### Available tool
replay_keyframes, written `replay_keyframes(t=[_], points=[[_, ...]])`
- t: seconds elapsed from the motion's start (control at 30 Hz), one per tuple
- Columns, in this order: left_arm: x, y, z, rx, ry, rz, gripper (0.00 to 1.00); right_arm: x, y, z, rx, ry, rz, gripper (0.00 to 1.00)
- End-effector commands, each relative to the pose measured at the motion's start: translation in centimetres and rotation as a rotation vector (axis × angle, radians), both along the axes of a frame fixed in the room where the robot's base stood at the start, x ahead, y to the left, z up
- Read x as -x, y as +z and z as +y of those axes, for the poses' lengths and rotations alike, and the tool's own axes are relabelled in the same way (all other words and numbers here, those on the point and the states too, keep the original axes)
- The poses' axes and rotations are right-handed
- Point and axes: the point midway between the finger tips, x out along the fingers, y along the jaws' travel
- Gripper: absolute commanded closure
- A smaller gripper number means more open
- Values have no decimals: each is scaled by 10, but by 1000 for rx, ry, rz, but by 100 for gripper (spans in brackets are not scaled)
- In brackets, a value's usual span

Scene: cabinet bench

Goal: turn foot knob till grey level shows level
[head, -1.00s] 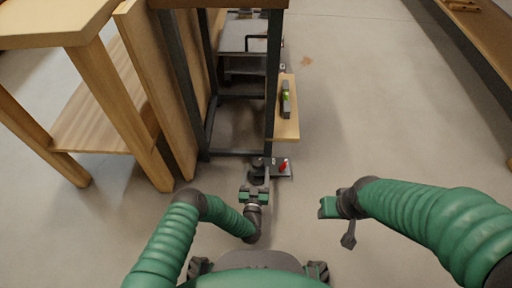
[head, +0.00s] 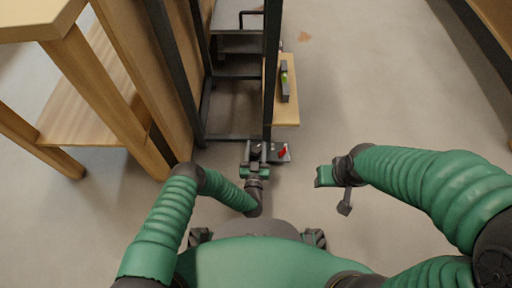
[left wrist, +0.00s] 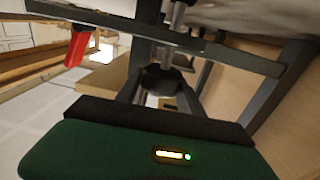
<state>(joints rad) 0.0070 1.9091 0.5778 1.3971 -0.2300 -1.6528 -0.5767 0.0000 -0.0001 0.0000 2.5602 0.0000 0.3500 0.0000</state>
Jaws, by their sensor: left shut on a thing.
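The grey level (head: 285,82) with a green vial lies on a wooden board at the right side of the dark metal frame. Its bubble is too small to read. The dark foot knob (head: 257,148) is low at the frame's near right corner; it shows in the left wrist view (left wrist: 163,80) under a metal rod. My left gripper (head: 256,161) is at the knob, shut on it; its fingers hide part of it. My right gripper (head: 333,190) hangs over bare floor, apart from everything; its jaw gap is unclear.
A red piece (head: 283,153) sits on a dark plate beside the knob; it also shows in the left wrist view (left wrist: 76,48). The wooden bench (head: 95,90) stands close on the left. The floor (head: 370,95) to the right is clear.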

Motion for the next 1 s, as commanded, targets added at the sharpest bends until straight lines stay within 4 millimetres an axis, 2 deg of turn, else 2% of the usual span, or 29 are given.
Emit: replay_keyframes(t=[0.03,0.13,0.47,0.8,1.0], points=[[0,0,0,0,0,0,85,0,0,0,0,0,0,53],[0,0,0,0,1,0,96,0,0,0,0,0,0,53],[0,2,0,-1,-49,-2,96,0,5,0,0,0,0,53],[0,2,1,-4,-280,0,96,0,19,0,0,0,0,53],[0,0,1,-2,-469,-1,96,0,18,0,0,0,0,53]])
